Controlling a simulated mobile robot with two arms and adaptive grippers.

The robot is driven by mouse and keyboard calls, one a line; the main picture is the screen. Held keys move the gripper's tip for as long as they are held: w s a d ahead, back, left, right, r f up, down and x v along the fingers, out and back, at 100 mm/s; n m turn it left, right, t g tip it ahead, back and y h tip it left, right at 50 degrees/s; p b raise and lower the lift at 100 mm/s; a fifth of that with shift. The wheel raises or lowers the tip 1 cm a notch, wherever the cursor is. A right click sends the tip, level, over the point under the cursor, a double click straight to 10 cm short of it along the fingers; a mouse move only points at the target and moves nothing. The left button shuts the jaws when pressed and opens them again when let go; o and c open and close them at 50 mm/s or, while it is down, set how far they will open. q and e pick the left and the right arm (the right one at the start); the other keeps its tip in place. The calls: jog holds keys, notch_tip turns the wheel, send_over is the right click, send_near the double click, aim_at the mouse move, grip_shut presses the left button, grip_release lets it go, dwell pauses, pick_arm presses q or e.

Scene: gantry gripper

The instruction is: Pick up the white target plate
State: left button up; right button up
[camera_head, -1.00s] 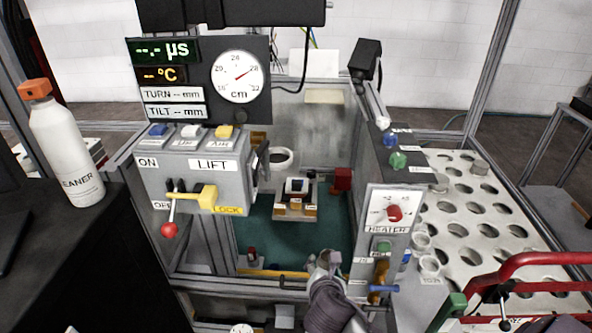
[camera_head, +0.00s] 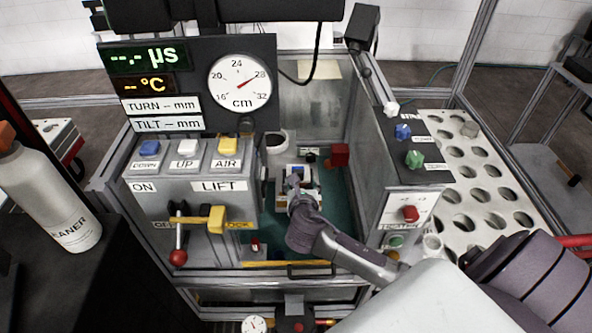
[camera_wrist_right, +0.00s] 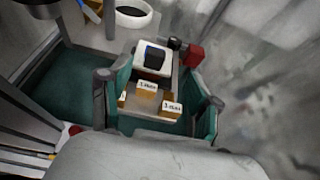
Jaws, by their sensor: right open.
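The white target plate (camera_wrist_right: 152,70), a small white square with a dark square on top, sits on a grey stand in the tank. In the head view the plate (camera_head: 305,171) shows only in part behind my right gripper (camera_head: 295,187). In the right wrist view my right gripper (camera_wrist_right: 159,90) is open, its fingers spread on either side of the stand. The plate lies beyond the fingertips, with nothing between them gripping it. Labelled tan blocks (camera_wrist_right: 147,89) stand on the near side of the stand. My left gripper is not in view.
A red block (camera_head: 340,154) stands right of the stand and a white round cup (camera_head: 277,143) behind left. The lift panel (camera_head: 190,186) and heater panel (camera_head: 405,215) flank the tank opening. A perforated white rack (camera_head: 490,200) is at right.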

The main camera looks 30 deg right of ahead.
aim_at(298, 172)
jog(key=x, duration=1)
jog(key=shift+w+a+f, duration=0.1)
jog(key=shift+a+f, duration=0.15)
jog(key=shift+c, duration=1.1)
grip_shut()
notch_tip(298, 172, up, 10)
jog(key=shift+p, duration=0.45)
